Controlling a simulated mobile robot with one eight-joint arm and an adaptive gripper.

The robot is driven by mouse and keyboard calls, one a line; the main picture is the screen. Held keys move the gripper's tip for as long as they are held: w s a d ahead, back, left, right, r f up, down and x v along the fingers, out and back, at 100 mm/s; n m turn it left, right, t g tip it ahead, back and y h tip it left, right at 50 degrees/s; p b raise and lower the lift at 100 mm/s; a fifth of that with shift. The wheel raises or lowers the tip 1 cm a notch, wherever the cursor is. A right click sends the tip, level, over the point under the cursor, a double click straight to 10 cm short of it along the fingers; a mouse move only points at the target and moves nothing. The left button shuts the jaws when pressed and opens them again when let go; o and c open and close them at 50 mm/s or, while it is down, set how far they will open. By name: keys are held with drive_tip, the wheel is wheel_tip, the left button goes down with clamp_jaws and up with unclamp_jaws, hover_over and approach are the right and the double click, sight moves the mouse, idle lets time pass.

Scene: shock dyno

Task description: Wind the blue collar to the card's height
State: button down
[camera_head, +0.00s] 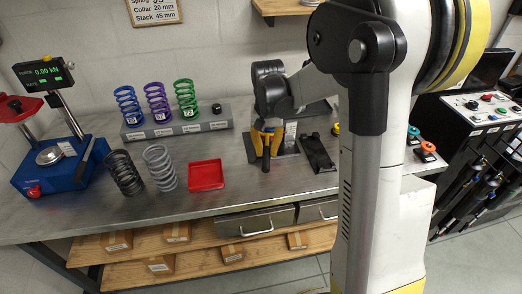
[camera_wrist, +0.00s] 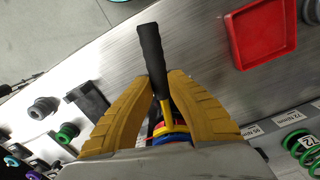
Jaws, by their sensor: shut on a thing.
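My gripper (camera_head: 267,132) is over the bench, pointing down. In the wrist view its yellow fingers (camera_wrist: 162,82) are closed on a black-handled tool (camera_wrist: 150,50) with a yellow shank. The black handle sticks out past the fingertips. The blue collar (camera_wrist: 178,137) shows in part between the fingers, beside red and yellow parts. The tool's far end is hidden, so I cannot tell whether it touches the collar. The card (camera_head: 154,10) on the wall reads "Collar 20 mm" and "Stack 45 mm"; its top is cut off.
A red tray (camera_head: 206,175) lies left of my gripper. A grey rack (camera_head: 180,128) holds blue, purple and green springs. A black spring (camera_head: 124,172) and a silver spring (camera_head: 160,167) stand in front. A blue force tester (camera_head: 60,165) is far left; a control cabinet (camera_head: 470,125) is right.

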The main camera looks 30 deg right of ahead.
drive_tip(key=shift+w+d, duration=0.2)
drive_tip(key=shift+d, duration=0.05)
drive_tip(key=shift+s+d+n, duration=0.3)
drive_tip(key=shift+d+n, duration=0.2)
drive_tip(key=shift+d, duration=0.1)
drive_tip(key=shift+s+d+n, duration=0.25)
drive_tip(key=shift+d+n, duration=0.25)
drive_tip(key=shift+d, duration=0.05)
drive_tip(key=shift+s+d+n, duration=0.25)
drive_tip(key=shift+d+n, duration=0.85)
drive_tip(key=shift+d, duration=0.15)
drive_tip(key=shift+d+n, duration=1.1)
drive_tip(key=shift+d, duration=0.15)
